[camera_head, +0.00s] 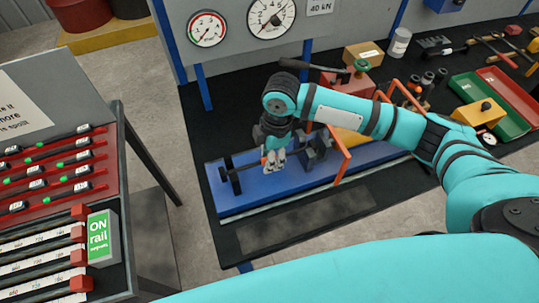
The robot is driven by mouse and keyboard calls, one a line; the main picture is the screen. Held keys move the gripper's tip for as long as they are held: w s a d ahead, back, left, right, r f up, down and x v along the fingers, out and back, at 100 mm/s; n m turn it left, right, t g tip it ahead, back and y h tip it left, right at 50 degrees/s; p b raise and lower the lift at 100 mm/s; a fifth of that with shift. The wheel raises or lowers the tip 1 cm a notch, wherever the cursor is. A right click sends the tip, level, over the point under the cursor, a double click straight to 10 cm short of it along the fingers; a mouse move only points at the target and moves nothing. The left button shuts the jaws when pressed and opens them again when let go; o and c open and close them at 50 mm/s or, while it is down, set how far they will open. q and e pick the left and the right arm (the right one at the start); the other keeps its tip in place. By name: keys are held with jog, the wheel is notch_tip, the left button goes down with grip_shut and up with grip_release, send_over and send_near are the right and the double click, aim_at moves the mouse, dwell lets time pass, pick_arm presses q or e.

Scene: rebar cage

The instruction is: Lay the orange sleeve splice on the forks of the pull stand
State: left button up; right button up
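The pull stand is a long blue base (240,198) with dark uprights on the black bench; its left fork (231,177) stands near the left end. My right gripper (273,168) points down over the middle of the stand, between the left fork and the dark block (317,148). A small patch of orange, seemingly the sleeve splice (264,161), shows at its fingertips, with a dark bar running left toward the fork. The fingers hide most of the splice. I cannot tell whether the bar touches the fork or whether the fingers grip. My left gripper is out of view.
Orange guard frames (342,158) rise at the stand's right. A gauge panel (240,45) stands behind. A red and black rack (60,190) with labelled bars is at left. Green (490,110) and red trays lie at right. The bench front is mostly clear.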

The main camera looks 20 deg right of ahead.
jog(key=shift+o, duration=0.3)
jog(key=shift+r, duration=0.1)
jog(key=shift+r, duration=0.25)
notch_tip(320, 180, up, 12)
jog(key=d+b, duration=0.1)
jog(key=b, duration=0.1)
jog(key=shift+d+f+b, duration=0.2)
jog(key=shift+f+b, duration=0.05)
jog(key=shift+b, duration=0.05)
dwell(0.8)
